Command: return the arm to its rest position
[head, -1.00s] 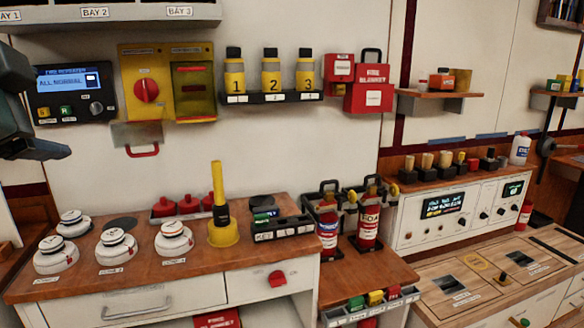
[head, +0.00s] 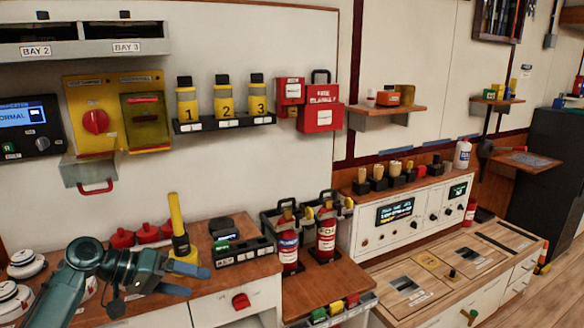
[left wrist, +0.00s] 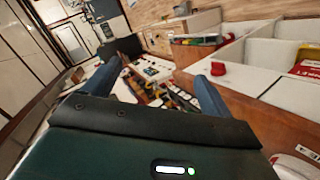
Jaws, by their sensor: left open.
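My left arm comes in at the lower left of the head view, over the wooden counter (head: 255,266). My left gripper (head: 188,280) is open, with its blue fingers pointing right, in front of the yellow torch-like tool (head: 177,220). I see nothing between the fingers. In the left wrist view, the open fingers (left wrist: 158,82) stand apart with counter items blurred beyond them. The arm hides part of the white round detectors (head: 28,264) at the left. My right gripper is in neither view.
Red knobs (head: 148,233) and a black tray (head: 242,250) stand on the counter close to the gripper. Two fire extinguishers (head: 327,234) stand to the right. A wall panel holds yellow numbered canisters (head: 224,102) above. Open floor (head: 562,300) shows at the lower right.

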